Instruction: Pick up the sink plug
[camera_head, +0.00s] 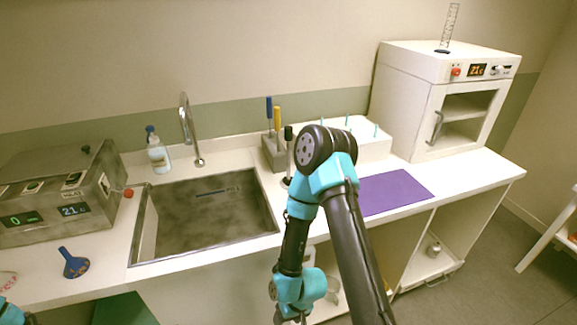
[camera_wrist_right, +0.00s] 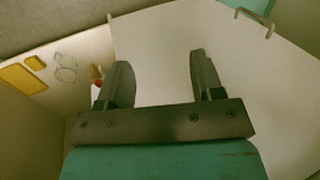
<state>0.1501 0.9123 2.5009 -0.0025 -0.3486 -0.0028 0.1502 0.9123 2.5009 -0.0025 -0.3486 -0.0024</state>
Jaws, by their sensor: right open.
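I cannot pick out the sink plug with certainty in either view. The sink (camera_head: 165,245) is set in the white counter, and its basin looks empty apart from a dark slot-like mark on its back wall. My right arm reaches down in front of the counter, and its gripper is cut off or hidden at the bottom of the head view. In the right wrist view my right gripper (camera_wrist_right: 163,85) is open, with nothing between its fingers. A small red and white item (camera_wrist_right: 97,84), too small to name, shows behind the left finger. My left gripper's fingers do not show.
A tool holder (camera_head: 273,153), a purple mat (camera_head: 392,191) and a white oven (camera_head: 410,95) are to the right. Open shelving (camera_head: 427,267) lies below the counter.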

